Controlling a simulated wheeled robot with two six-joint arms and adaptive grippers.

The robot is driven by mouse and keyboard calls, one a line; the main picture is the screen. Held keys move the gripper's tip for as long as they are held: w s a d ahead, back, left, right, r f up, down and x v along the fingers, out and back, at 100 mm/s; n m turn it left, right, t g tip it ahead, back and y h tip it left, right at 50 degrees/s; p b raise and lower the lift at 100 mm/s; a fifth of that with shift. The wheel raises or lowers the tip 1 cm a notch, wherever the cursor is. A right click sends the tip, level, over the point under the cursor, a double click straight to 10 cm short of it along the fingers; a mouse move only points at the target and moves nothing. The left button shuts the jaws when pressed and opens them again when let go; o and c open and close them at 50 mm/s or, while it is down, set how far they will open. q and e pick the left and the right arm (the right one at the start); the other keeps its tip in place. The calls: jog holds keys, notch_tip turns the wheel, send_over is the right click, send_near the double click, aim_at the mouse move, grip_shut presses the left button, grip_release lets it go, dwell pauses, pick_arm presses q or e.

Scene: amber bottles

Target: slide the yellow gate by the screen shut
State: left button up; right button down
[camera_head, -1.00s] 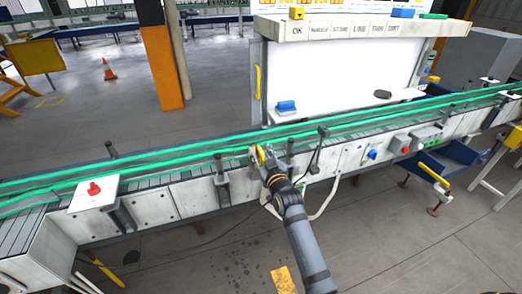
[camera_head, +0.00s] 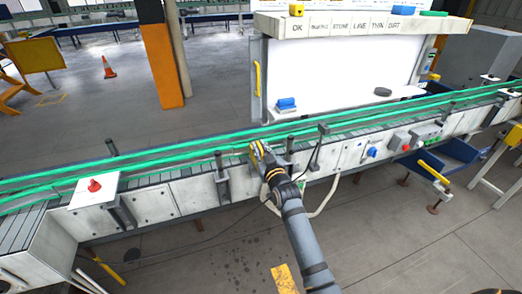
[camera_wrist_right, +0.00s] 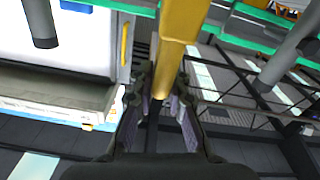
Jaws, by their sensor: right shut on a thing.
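My right gripper (camera_head: 260,152) is at the near rail of the conveyor, in front of the screen's left edge. It is shut on an upright yellow piece (camera_head: 254,151), which I take to be the yellow gate. In the right wrist view, the yellow gate (camera_wrist_right: 180,38) runs up from between my right gripper's fingers (camera_wrist_right: 160,100). The gate's lower end and track are hidden by the gripper. The white screen (camera_head: 340,70) stands behind the conveyor, with a separate yellow handle (camera_head: 257,78) on its left frame. My left gripper is not in view.
The conveyor (camera_head: 150,165) with green rails crosses the whole view. Dark posts (camera_head: 220,165) stand along its near side, one (camera_head: 290,145) just right of my gripper. The floor in front is mostly clear.

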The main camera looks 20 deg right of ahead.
jog(key=w+b, duration=0.1)
jog(key=w, duration=0.4)
jog(key=shift+w+a+b, duration=0.1)
jog(key=shift+w+b, duration=0.05)
jog(key=shift+b, duration=0.2)
jog(key=shift+w, duration=0.2)
jog(key=shift+r, duration=0.2)
jog(key=c, duration=1.7)
grip_release()
jog(key=o, duration=0.4)
jog(key=shift+w+f, duration=0.1)
jog(key=shift+f, duration=0.05)
jog(key=shift+c, duration=0.2)
